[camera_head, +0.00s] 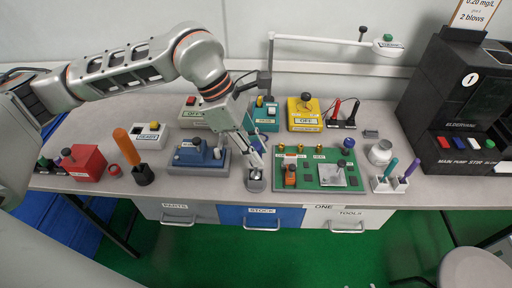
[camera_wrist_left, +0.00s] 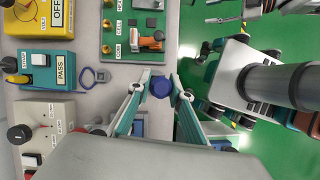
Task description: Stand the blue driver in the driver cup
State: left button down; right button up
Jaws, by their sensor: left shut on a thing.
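My left gripper (camera_head: 256,168) reaches down to the bench just left of the green board. In the left wrist view my left gripper (camera_wrist_left: 160,88) is shut on a blue piece (camera_wrist_left: 160,87), seen end-on, which looks like the blue driver's handle. In the head view the fingers largely hide it. A small grey holder (camera_head: 255,186) shows right under the fingertips; I cannot tell whether the driver touches it. A dark cup (camera_head: 144,177) at the left, which looks like the driver cup, has an orange-handled driver (camera_head: 126,146) leaning in it. My right gripper is not in view.
A blue tester (camera_head: 196,155) stands between cup and gripper. The green board (camera_head: 320,183) is close on the right. Two pens stand in white holders (camera_head: 383,186) farther right. A red box (camera_head: 84,163) is left of the cup. A lamp arm (camera_head: 320,40) spans the back.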

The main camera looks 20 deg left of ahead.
pick_arm(q)
jog(key=shift+f, duration=0.8)
jog(key=c, duration=1.7)
grip_release()
